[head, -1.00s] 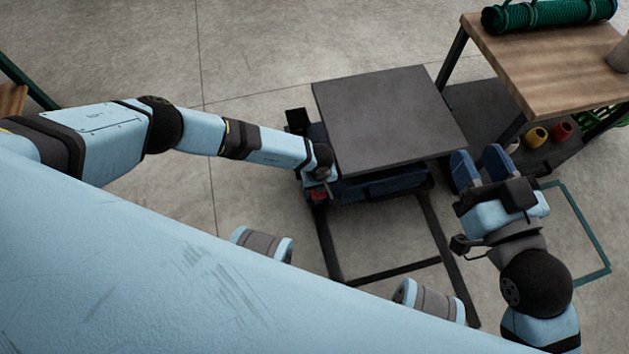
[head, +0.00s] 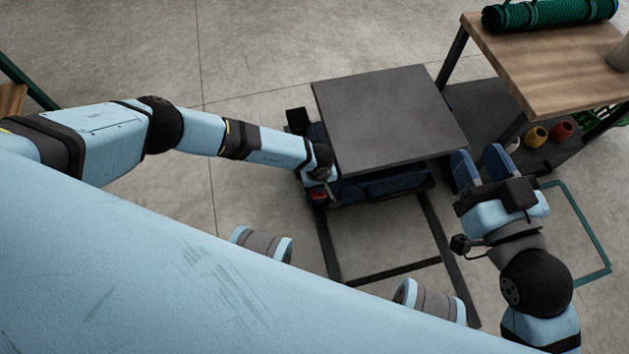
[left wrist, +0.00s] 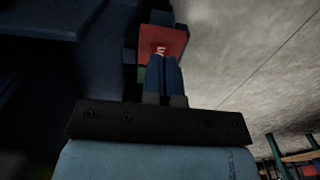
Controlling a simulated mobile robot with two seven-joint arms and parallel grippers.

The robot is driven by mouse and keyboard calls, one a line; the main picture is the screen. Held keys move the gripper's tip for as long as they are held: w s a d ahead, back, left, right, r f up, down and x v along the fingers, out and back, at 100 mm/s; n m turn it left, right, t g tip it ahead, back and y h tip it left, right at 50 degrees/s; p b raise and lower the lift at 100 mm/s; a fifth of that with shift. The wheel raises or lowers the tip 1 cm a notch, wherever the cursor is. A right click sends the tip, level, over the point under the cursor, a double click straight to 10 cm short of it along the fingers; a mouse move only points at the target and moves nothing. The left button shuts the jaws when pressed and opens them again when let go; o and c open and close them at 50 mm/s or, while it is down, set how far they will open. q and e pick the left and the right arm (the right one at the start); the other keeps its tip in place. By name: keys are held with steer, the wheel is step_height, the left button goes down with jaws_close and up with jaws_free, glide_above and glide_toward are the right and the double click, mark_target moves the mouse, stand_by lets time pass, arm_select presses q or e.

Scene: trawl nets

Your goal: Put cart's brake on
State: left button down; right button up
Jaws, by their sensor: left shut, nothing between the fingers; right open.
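The cart has a dark grey top (head: 390,115) over a dark blue body (head: 400,187) and a black floor frame (head: 395,270). A small red brake part (head: 319,195) shows at its near left corner. In the left wrist view the red part (left wrist: 174,42) has pale markings, with a bit of green below it. My left gripper (left wrist: 162,58) is shut with nothing between its fingers, its tips at or just in front of the red part; I cannot tell whether they touch. My right gripper (head: 480,168) is open and empty by the cart's right near corner.
A wooden-topped table (head: 550,60) with a green net roll (head: 550,12) stands at the upper right. Yellow (head: 536,136) and red (head: 562,131) objects sit on its lower shelf. A teal outline (head: 590,235) marks the floor at right. Floor left of the cart is clear.

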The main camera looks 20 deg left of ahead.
arm_select(q)
steer(key=shift+f+b, duration=1.3)
steer(key=shift+f, duration=0.7)
step_height(320, 180, up, 3)
steer(key=shift+f+p, duration=0.2)
steer(key=shift+p, duration=0.65)
step_height(320, 180, up, 2)
steer(key=shift+r+p, duration=0.1)
steer(key=shift+p, duration=0.9)
steer(key=shift+r+p, duration=1.2)
steer(key=shift+r, duration=0.3)
